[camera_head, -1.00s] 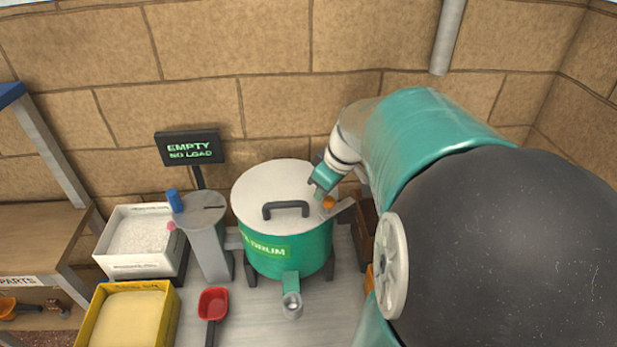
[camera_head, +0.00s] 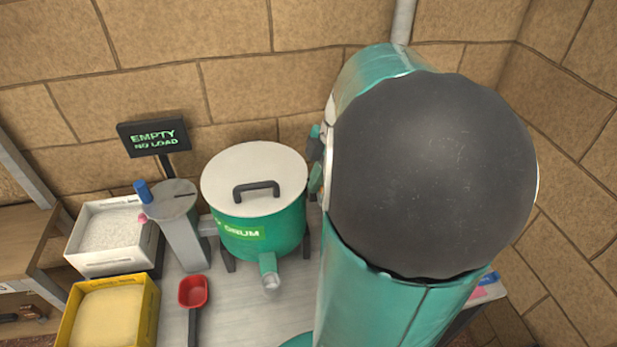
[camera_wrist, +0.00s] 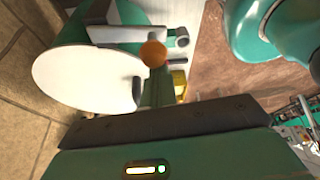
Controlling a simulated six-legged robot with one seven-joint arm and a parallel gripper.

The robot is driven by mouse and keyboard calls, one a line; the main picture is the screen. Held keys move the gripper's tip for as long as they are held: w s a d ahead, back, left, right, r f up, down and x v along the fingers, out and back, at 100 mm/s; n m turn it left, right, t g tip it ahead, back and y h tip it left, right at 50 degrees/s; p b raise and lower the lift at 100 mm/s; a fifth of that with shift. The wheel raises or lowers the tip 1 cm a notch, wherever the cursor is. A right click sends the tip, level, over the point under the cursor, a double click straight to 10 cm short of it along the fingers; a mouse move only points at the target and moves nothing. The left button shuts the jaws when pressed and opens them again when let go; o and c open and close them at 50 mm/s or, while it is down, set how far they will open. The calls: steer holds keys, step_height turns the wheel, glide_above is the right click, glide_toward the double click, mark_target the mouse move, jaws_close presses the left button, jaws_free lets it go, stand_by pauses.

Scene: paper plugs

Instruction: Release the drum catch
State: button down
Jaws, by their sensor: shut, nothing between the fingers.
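The green drum (camera_head: 262,232) stands upright with its white lid (camera_head: 250,170) on and a black handle on top. In the wrist view the lid (camera_wrist: 85,75) is at the left. A grey lever (camera_wrist: 125,34) and an orange knob (camera_wrist: 153,53), apparently the catch, are at the drum's side. My gripper (camera_wrist: 158,85) is shut and empty, its fingers close below the knob in the picture; contact cannot be told. In the head view my gripper (camera_head: 315,178) is at the drum's right, mostly hidden by my arm, which also hides the catch.
A display (camera_head: 154,136) reads "EMPTY NO LOAD". Left of the drum are a grey pedestal (camera_head: 184,235), a white bin (camera_head: 85,258), a yellow bin (camera_head: 70,325) and a red scoop (camera_head: 193,292). A stone wall (camera_head: 230,90) is behind.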

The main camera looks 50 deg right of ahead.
steer(key=shift+s+d, duration=0.4)
steer(key=shift+s, duration=0.05)
stand_by(0.6)
